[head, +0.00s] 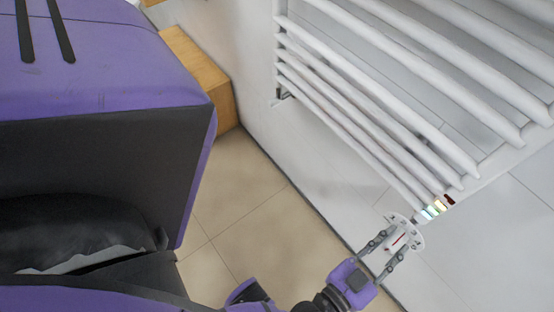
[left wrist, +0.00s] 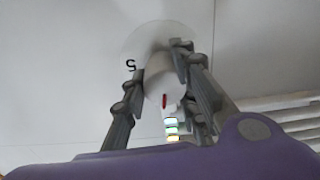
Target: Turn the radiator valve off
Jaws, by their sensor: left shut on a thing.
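The radiator valve (head: 404,232) is a white knob with a round dial plate at the lower corner of the white towel radiator (head: 385,130). In the left wrist view, the knob (left wrist: 158,88) shows a red mark low on its side, and a number 5 is readable on the pale dial behind it. My left gripper (head: 391,243) is shut on the knob, with a finger on each side; its fingers also show in the left wrist view (left wrist: 160,72). The other dial markings are too small or hidden to read. My right gripper is not in view.
Coloured bands (head: 435,208) sit between the valve and the radiator's lower end. Radiator bars run close above the gripper. A white tiled wall (head: 470,255) lies behind. A wooden box (head: 195,75) stands at the upper left, with bare beige floor (head: 245,195) in the middle.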

